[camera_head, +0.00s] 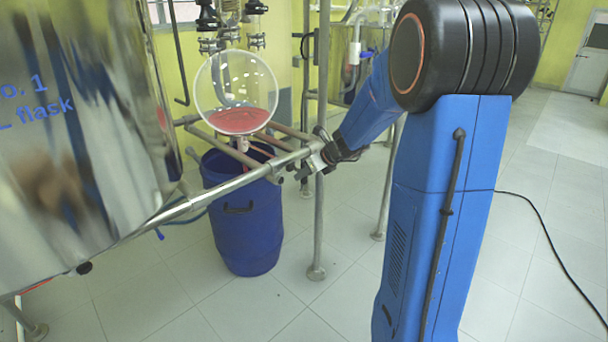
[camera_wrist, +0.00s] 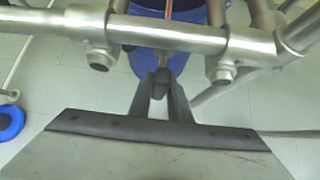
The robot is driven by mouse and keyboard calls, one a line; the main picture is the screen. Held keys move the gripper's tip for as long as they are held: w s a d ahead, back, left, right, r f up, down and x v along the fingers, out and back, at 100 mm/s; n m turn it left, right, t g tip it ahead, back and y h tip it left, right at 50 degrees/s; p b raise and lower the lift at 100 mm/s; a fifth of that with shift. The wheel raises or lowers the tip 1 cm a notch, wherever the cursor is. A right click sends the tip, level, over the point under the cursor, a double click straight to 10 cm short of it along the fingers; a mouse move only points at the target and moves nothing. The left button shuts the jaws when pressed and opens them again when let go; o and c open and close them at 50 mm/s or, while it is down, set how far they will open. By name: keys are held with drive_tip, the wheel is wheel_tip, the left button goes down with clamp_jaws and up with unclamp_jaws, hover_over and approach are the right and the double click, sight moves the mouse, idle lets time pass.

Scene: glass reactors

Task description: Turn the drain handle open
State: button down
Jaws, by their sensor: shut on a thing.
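A round glass flask (camera_head: 237,95) with red liquid in its bottom hangs in a metal pipe frame, with its drain outlet (camera_head: 242,144) below it. In the wrist view, my gripper (camera_wrist: 161,92) has its two dark fingers closed around a small dark piece, which looks like the drain handle (camera_wrist: 160,82). It sits just below the horizontal metal bar in that picture. In the head view, my gripper (camera_head: 322,158) is beside the frame's pipe joint, right of the flask. Its fingertips and the handle are hard to make out there.
A blue barrel (camera_head: 245,225) stands open under the flask. The metal pipe (camera_head: 225,188) runs across in front of the barrel, close to my gripper; it shows as a bar in the wrist view (camera_wrist: 185,38). A large shiny vessel (camera_head: 85,110) fills the left. The floor at right is clear except a black cable (camera_head: 560,250).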

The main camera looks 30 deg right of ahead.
drive_tip(key=c, duration=1.6)
unclamp_jaws()
drive_tip(key=shift+c, duration=0.2)
drive_tip(key=v, duration=1.7)
drive_tip(key=shift+s, duration=0.2)
drive_tip(key=shift+d, duration=0.1)
drive_tip(key=s+a+f+n+g, duration=0.1)
drive_tip(key=s+a+n+g, duration=0.2)
drive_tip(key=s+a+n, duration=1)
drive_tip(key=s+a+f+n+h, duration=0.1)
drive_tip(key=s+a+f+n, duration=0.1)
drive_tip(key=s+n, duration=0.6)
drive_tip(key=s+a+f+n+h, duration=0.2)
drive_tip(key=s+n, duration=0.5)
drive_tip(key=n, duration=0.4)
drive_tip(key=shift+s+a+f+n+g, duration=0.3)
drive_tip(key=shift+s+f, duration=0.1)
drive_tip(key=shift+f, duration=0.3)
